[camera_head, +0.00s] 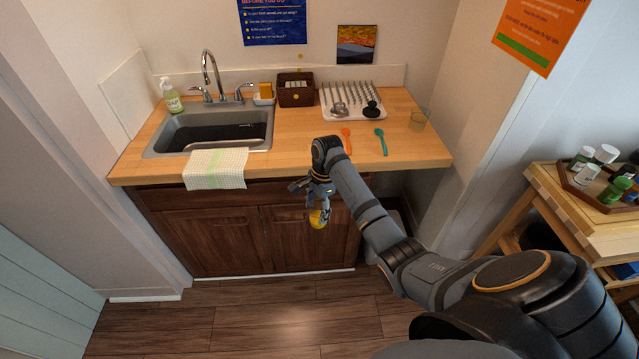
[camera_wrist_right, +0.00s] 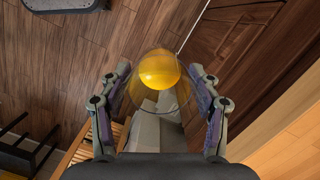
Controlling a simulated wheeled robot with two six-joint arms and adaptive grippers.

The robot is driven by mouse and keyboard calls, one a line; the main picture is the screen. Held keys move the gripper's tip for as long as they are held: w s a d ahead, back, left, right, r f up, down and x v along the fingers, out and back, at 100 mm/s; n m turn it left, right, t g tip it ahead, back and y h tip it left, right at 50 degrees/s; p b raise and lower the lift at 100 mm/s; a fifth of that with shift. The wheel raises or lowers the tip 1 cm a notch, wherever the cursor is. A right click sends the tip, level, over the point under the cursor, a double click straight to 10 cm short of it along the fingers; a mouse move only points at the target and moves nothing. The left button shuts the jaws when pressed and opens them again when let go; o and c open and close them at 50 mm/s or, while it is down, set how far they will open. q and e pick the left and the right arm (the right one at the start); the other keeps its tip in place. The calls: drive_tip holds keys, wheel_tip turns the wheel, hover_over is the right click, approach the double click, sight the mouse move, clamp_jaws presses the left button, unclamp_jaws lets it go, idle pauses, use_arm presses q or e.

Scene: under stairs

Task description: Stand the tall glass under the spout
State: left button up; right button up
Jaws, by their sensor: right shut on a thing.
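My right gripper (camera_head: 318,203) is in front of the cabinet doors, below the counter's front edge. It is shut on a clear glass with yellow at its far end (camera_head: 318,219); the glass also shows between the fingers in the right wrist view (camera_wrist_right: 158,72). I cannot tell whether the yellow is contents or part of the glass. The chrome spout (camera_head: 209,68) arches over the back of the sink (camera_head: 212,130), away from the gripper to the upper left. Another clear glass (camera_head: 417,122) stands at the counter's right end. My left gripper is not in view.
A striped towel (camera_head: 216,168) hangs over the counter front. A soap bottle (camera_head: 171,96), brown caddy (camera_head: 296,89) and white drying rack (camera_head: 352,101) stand along the back. Orange (camera_head: 347,140) and teal (camera_head: 381,141) utensils lie near the front edge.

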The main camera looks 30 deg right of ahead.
drive_tip(key=s+a+f+n+g+h, duration=0.1)
drive_tip(key=s+a+f+n, duration=0.3)
drive_tip(key=n, duration=0.5)
drive_tip(key=s+a+f+n, duration=0.3)
drive_tip(key=s+a+n, duration=0.2)
drive_tip(key=a+n, duration=0.2)
drive_tip(key=shift+s+f+n+g+h, duration=0.15)
drive_tip(key=shift+f+n+g+h, duration=0.25)
drive_tip(key=shift+n, duration=0.7)
